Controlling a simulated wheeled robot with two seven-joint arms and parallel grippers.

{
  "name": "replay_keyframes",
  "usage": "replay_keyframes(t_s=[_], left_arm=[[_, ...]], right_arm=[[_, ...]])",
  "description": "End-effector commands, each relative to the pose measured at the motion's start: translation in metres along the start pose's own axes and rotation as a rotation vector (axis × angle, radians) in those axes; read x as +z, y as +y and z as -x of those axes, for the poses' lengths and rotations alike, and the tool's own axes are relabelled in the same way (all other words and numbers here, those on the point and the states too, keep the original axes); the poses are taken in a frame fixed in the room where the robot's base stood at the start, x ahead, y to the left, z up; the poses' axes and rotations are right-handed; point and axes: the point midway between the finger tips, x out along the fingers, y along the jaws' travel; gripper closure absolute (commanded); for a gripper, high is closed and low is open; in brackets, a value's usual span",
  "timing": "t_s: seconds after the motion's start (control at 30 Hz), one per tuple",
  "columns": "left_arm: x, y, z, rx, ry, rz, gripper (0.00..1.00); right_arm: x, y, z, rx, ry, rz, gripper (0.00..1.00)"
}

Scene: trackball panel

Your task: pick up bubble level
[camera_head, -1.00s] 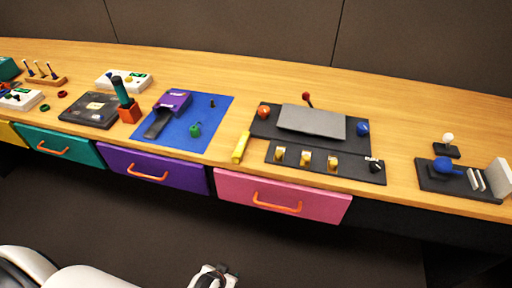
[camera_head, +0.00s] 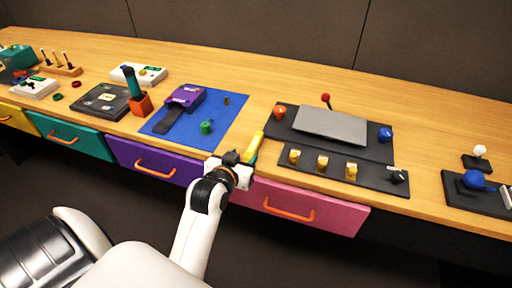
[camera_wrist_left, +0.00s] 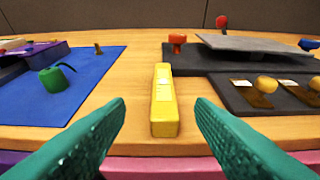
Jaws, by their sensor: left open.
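The bubble level is a yellow bar (camera_head: 256,143) lying on the wooden table near its front edge, between the blue mat and the dark panel. In the left wrist view the yellow bar (camera_wrist_left: 163,100) points away from me, its near end centred between my fingers. My left gripper (camera_head: 243,159) is at the table's front edge, just in front of the bar and partly covering its near end in the head view. In the left wrist view the green fingers of the left gripper (camera_wrist_left: 160,125) are open, one on each side, with nothing held. My right gripper is not in view.
A blue mat (camera_head: 222,121) with a purple device and green item lies left of the bar. A dark panel (camera_head: 371,149) with a grey plate, and a strip of yellow knobs (camera_head: 322,161), lie close on its right. A pink drawer (camera_head: 330,213) is below.

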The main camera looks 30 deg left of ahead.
Motion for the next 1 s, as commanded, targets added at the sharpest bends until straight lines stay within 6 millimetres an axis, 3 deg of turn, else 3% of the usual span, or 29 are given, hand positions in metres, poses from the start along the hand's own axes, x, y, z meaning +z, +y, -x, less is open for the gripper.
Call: replay_keyframes(t_s=[0.1, 0.37, 0.6, 0.93, 1.0], left_arm=[[0.000, 0.000, -0.020, 0.000, 0.000, 0.001, 0.51], [0.002, -0.002, -0.040, -0.001, -0.001, 0.001, 0.51], [0.006, -0.004, -0.075, -0.001, 0.000, 0.000, 0.51], [0.006, -0.004, -0.083, -0.001, 0.000, 0.000, 0.51], [0.006, -0.004, -0.083, -0.001, 0.000, 0.000, 0.61]], right_arm=[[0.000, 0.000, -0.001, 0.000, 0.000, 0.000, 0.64], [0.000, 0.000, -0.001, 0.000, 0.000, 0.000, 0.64], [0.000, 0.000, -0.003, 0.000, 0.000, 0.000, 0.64], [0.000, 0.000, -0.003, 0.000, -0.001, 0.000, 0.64], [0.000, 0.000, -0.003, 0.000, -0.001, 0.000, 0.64]])
